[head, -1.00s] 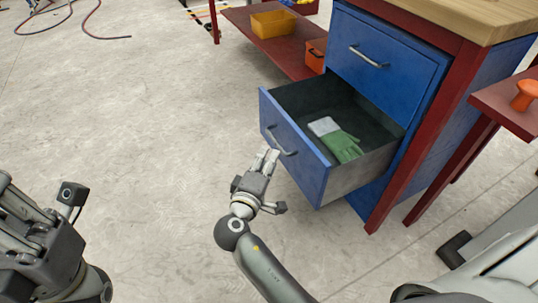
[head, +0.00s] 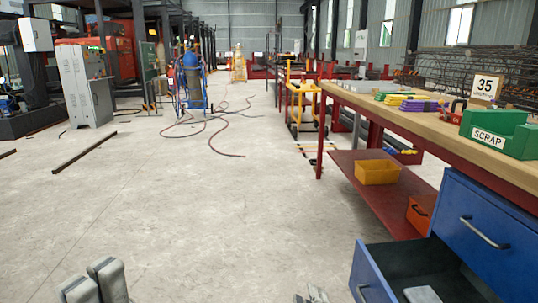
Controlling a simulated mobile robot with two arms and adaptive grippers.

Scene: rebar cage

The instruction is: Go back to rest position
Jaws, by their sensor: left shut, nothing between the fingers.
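My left gripper (head: 95,282) shows at the bottom left edge of the head view, fingers pointing up, shut and empty over bare floor. Only the fingertips of my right gripper (head: 312,295) show at the bottom edge, just left of the open drawer; whether they are open or shut is unclear. The blue drawer (head: 371,277) stands pulled out at the bottom right, and the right fingertips appear apart from it. A pale part of the glove (head: 422,294) shows inside; the rest is cut off by the frame.
The wooden workbench (head: 440,125) with a green scrap bin (head: 498,134) fills the right side. A yellow bin (head: 377,171) sits on its red lower shelf (head: 385,200). A hose (head: 215,122) and gas cylinder cart (head: 192,85) are further off. The floor ahead is clear.

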